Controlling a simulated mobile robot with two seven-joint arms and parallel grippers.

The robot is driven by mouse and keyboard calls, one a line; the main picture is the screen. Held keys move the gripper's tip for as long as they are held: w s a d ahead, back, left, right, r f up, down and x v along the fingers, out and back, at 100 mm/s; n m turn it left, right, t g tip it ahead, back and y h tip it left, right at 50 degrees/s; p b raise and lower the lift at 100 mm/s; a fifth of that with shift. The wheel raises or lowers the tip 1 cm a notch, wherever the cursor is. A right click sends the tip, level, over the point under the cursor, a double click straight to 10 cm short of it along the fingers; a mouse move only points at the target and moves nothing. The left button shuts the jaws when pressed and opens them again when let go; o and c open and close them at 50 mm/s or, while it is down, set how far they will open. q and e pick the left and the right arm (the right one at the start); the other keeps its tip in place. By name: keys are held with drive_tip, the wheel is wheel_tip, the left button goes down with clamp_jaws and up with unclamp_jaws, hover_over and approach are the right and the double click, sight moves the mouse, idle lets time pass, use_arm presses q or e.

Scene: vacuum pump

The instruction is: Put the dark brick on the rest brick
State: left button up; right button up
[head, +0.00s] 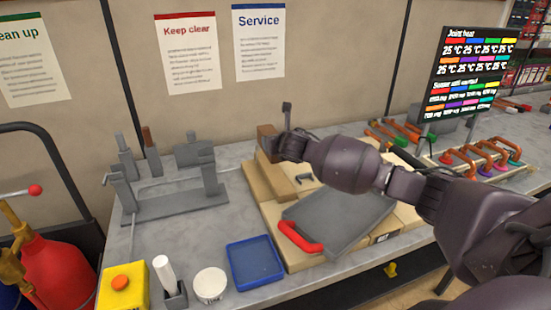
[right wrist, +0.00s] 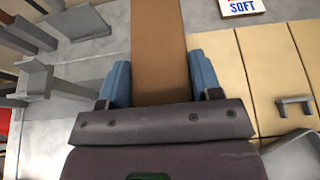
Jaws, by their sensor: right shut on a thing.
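The dark brick (head: 267,137) is brown and shows at the centre of the head view, partly behind my right gripper (head: 287,126). In the right wrist view the dark brick (right wrist: 158,50) stands between the blue fingers of my right gripper (right wrist: 157,82), which is shut on it. Pale tan blocks (head: 287,186) lie just below the brick in the head view; I cannot tell which is the rest brick, or whether the dark brick touches one. Pale tan surfaces (right wrist: 250,75) also show right of the brick in the wrist view. My left gripper is not in view.
A grey fixture (head: 175,203) with uprights stands left. A grey plate (head: 338,217) with a red handle (head: 300,237) lies in front of the arm. A blue tray (head: 255,262), white pot (head: 210,285) and yellow button box (head: 123,287) line the front edge. Clamps (head: 480,160) lie right.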

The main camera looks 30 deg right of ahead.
sight(276, 157)
drive_tip(key=shift+f, duration=2.85)
drive_tip(key=shift+f, duration=0.1)
drive_tip(key=o, duration=1.5)
drive_tip(key=shift+f, duration=0.15)
drive_tip(key=shift+o, duration=0.2)
drive_tip(key=shift+s, duration=0.15)
drive_tip(key=v, duration=1.2)
drive_tip(key=shift+a, duration=0.1)
